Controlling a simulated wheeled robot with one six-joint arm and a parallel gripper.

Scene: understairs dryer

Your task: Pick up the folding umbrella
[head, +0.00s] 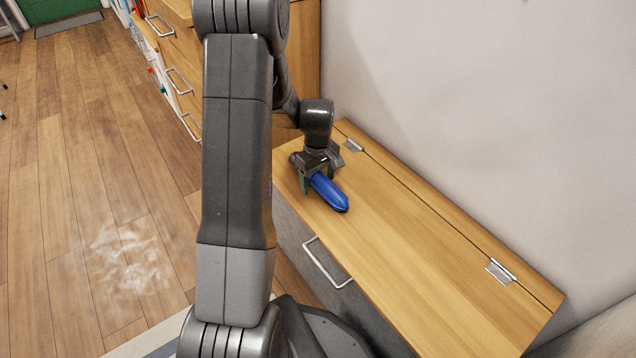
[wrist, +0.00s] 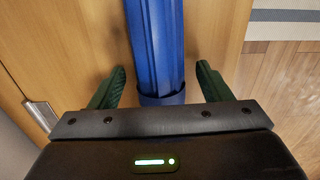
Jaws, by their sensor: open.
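The blue folding umbrella (head: 331,194) lies on the wooden top of a low chest, near its far left end in the head view. In the wrist view the umbrella (wrist: 160,45) runs up the middle of the picture, with a dark blue band near the gripper. My gripper (head: 318,178) is over the umbrella's far part. In the wrist view the two green fingers of my gripper (wrist: 161,84) stand apart, one on each side of the umbrella, with a gap on both sides. The umbrella's far end is hidden under the gripper.
The chest top (head: 420,260) is bare toward the front right. It has metal hinges (head: 501,271) along the wall side and a handle (head: 327,263) on its front. A wall stands close on the right. Wooden drawers (head: 178,60) stand behind.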

